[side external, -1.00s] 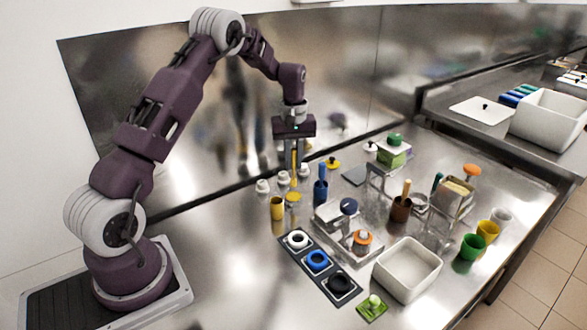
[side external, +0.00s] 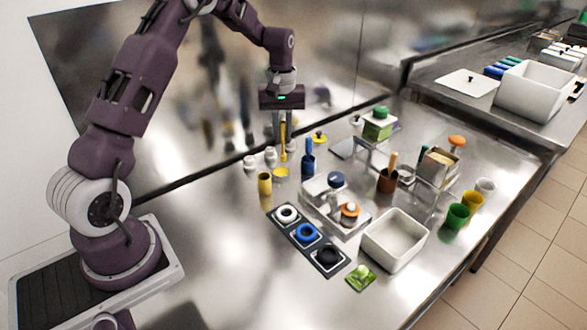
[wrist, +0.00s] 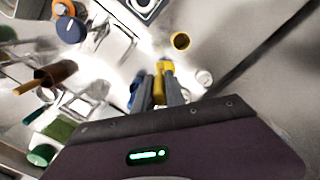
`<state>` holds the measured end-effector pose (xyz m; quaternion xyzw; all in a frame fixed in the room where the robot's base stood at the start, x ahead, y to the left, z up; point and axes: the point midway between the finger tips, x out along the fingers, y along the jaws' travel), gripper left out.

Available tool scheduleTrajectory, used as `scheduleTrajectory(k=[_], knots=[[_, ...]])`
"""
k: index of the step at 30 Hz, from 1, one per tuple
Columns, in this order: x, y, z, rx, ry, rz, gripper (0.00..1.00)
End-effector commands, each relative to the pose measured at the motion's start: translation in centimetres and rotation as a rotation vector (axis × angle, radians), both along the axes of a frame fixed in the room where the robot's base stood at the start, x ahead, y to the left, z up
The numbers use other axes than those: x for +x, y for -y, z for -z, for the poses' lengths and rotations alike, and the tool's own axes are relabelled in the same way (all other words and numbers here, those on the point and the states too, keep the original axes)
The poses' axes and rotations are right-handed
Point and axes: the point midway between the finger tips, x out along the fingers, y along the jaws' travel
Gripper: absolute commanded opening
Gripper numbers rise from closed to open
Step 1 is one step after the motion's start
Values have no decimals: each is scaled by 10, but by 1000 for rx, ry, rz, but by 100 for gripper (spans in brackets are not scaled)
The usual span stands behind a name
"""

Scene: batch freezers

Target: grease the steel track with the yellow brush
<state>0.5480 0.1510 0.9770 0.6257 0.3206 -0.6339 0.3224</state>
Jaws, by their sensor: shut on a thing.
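My gripper (side external: 283,147) points down and is shut on the upright yellow brush (side external: 283,132). In the wrist view the brush (wrist: 164,66) shows between the fingertips. Its lower end is above or at a yellow round piece (side external: 281,174); I cannot tell whether they touch. A yellow cup (side external: 265,184) stands just left of it, and also shows in the wrist view (wrist: 180,41). What looks like the steel track (side external: 348,227), with a blue knob (side external: 336,179) and an orange knob (side external: 350,210), lies to the right of my gripper.
A blue cup (side external: 308,164) with a blue handle stands close right of my gripper. White-capped pieces (side external: 270,155) stand left. The front-left table is clear.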

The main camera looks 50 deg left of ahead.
Motion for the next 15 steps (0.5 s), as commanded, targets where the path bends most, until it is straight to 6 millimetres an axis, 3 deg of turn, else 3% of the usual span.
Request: scheduleTrajectory(k=[9, 12, 15], knots=[[-65, 116, -5, -7, 2, 677, 0], [-83, 138, -6, -1, 9, 844, 0], [-90, 148, -8, 3, 13, 928, 0]])
